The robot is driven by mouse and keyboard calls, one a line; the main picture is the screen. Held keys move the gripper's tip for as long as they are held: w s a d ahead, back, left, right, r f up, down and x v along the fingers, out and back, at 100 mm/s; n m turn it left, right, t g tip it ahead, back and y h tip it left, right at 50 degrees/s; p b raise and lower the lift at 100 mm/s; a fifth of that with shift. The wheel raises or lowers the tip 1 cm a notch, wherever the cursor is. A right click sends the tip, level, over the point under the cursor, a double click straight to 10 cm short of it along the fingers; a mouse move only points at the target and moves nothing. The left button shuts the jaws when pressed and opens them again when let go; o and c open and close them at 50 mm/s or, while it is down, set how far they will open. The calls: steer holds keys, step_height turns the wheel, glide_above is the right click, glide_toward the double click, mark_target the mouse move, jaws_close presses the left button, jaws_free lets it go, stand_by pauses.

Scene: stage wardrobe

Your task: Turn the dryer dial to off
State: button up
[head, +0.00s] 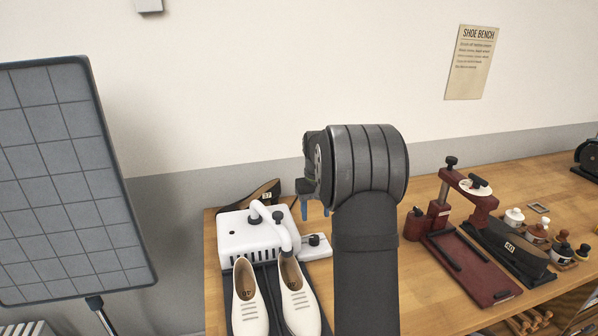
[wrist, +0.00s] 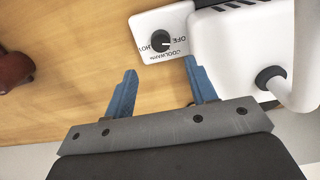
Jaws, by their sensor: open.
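The dryer is a white box (head: 250,235) with two white hoses, on the left end of the bench; part of it shows at the right of the wrist view (wrist: 235,45). Beside it is a small white control panel (wrist: 178,22) with a round black dial (wrist: 159,40), also seen in the head view (head: 314,240).
A pair of cream shoes (head: 247,305) sits in front of the dryer, and a dark shoe (head: 262,193) lies behind it. A dark red press (head: 470,265) and several small bottles (head: 537,232) stand to the right. A grey tiled panel (head: 65,180) stands at the left.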

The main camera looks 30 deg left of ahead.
step_height(320, 180, up, 10)
steer(key=s+d+r, duration=0.2)
steer(key=s+r, duration=0.7)
steer(key=s, duration=0.4)
steer(key=shift+s+r, duration=0.2)
steer(key=shift+r, duration=0.2)
steer(key=w+a+f, duration=0.2)
steer(key=w+f, duration=1.1)
steer(key=f, duration=0.1)
steer(key=shift+w+f, duration=0.2)
steer(key=shift+f, duration=0.05)
steer(key=shift+r, duration=0.1)
